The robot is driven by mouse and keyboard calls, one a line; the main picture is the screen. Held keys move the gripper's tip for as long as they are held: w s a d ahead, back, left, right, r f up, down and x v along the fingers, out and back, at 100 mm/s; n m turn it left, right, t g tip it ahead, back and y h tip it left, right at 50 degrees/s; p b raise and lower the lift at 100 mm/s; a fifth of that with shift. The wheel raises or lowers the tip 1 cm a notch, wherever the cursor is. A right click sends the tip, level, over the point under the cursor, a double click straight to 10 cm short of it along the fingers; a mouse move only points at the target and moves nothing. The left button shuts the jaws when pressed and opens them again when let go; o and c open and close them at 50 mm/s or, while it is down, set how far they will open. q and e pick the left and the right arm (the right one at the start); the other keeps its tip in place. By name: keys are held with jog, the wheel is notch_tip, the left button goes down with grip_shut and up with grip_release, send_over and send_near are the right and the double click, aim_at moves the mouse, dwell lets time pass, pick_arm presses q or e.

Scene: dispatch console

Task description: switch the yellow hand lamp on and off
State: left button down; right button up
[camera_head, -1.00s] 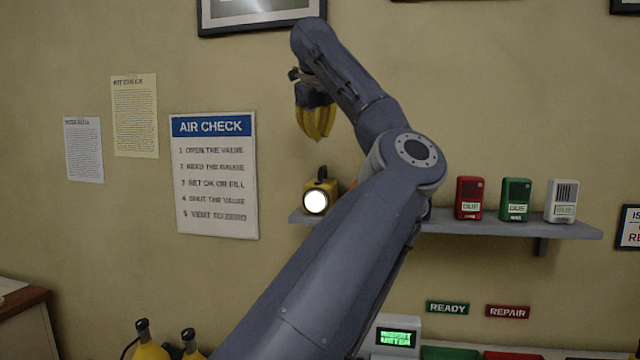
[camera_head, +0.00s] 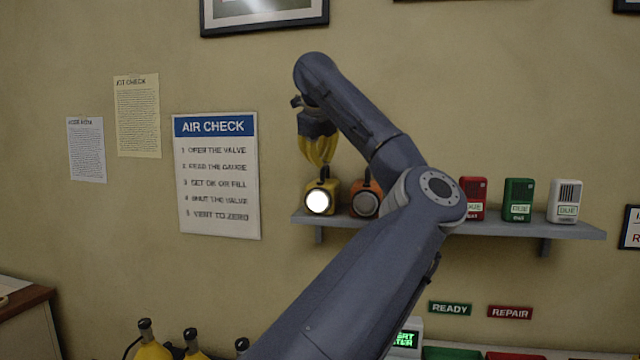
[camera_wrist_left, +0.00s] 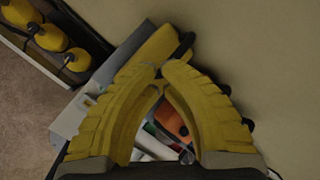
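The yellow hand lamp (camera_head: 330,186) stands upright at the left end of the wall shelf, its round lens bright white. My left gripper (camera_head: 319,162), with yellow ribbed fingers, points down just above the lamp's dark handle. In the left wrist view the fingertips (camera_wrist_left: 161,73) meet, with nothing seen between them. The yellow lamp (camera_wrist_left: 150,55) shows beyond the tips there, partly hidden by the fingers. I cannot tell whether the fingers touch the handle. My right gripper is not in view.
An orange lamp (camera_head: 366,198) stands close to the right of the yellow one on the shelf (camera_head: 535,229). Red (camera_head: 474,196), green (camera_head: 517,199) and white (camera_head: 564,200) boxes stand farther right. My left arm crosses in front of the shelf's middle.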

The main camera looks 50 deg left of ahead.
aim_at(320, 183)
pick_arm(q)
jog(key=shift+f, duration=1)
jog(key=c, duration=2.1)
grip_release()
grip_shut()
jog(key=shift+f, duration=1.2)
jog(key=shift+d+r, duration=0.1)
jog(key=shift+w+r, duration=0.3)
jog(key=shift+r, duration=0.35)
jog(key=shift+s+r, duration=0.1)
jog(key=shift+r, duration=0.05)
